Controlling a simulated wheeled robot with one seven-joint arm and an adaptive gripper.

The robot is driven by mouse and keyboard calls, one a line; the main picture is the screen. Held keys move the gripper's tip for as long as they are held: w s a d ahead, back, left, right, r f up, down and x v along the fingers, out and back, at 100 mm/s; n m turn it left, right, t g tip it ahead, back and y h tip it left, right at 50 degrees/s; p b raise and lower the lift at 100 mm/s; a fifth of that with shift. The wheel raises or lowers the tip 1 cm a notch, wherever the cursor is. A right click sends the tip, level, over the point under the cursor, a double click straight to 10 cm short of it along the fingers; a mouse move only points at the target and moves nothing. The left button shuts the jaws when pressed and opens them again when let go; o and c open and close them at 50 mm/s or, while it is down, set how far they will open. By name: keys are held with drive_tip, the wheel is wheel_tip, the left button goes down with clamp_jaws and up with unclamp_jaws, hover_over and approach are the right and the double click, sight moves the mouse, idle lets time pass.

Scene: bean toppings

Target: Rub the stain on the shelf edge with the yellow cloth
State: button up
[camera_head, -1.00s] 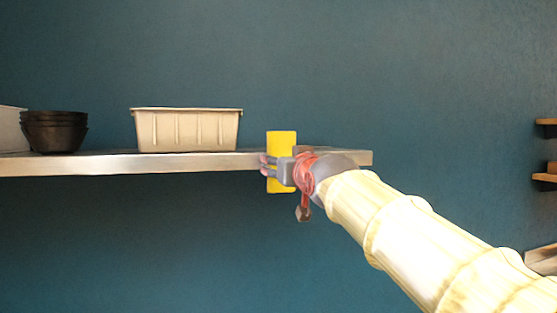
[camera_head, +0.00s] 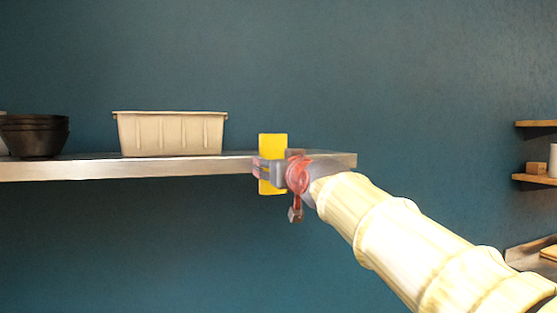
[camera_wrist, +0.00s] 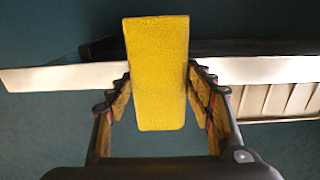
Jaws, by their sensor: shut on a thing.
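The yellow cloth (camera_head: 272,145) is a flat upright block in front of the shelf's edge in the head view. It also shows large in the wrist view (camera_wrist: 157,75). My gripper (camera_head: 262,172) is shut on the cloth, with a finger on each side of it in the wrist view (camera_wrist: 160,88). The cloth reaches above and below the shelf edge (camera_head: 120,170), near its right end. I cannot tell whether it touches the edge. No stain shows; the cloth and gripper hide part of the edge.
A cream ribbed bin (camera_head: 170,135) stands on the shelf, left of my gripper. Stacked dark bowls (camera_head: 35,136) stand further left. Small wooden shelves (camera_head: 535,179) are at the far right. The space below the main shelf is open.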

drive_tip(key=a+b, duration=0.1)
drive_tip(key=b, duration=0.1)
drive_tip(key=a+b, duration=0.1)
drive_tip(key=shift+s+a+f, duration=0.25)
drive_tip(key=shift+a, duration=0.1)
drive_tip(key=shift+s+r, duration=0.1)
drive_tip(key=shift+b+v, duration=1.5)
drive_tip(key=shift+v, duration=1.35)
drive_tip(key=shift+r, duration=0.1)
drive_tip(key=shift+s, duration=0.15)
drive_tip(key=shift+b+v, duration=0.7)
drive_tip(key=shift+v, duration=0.65)
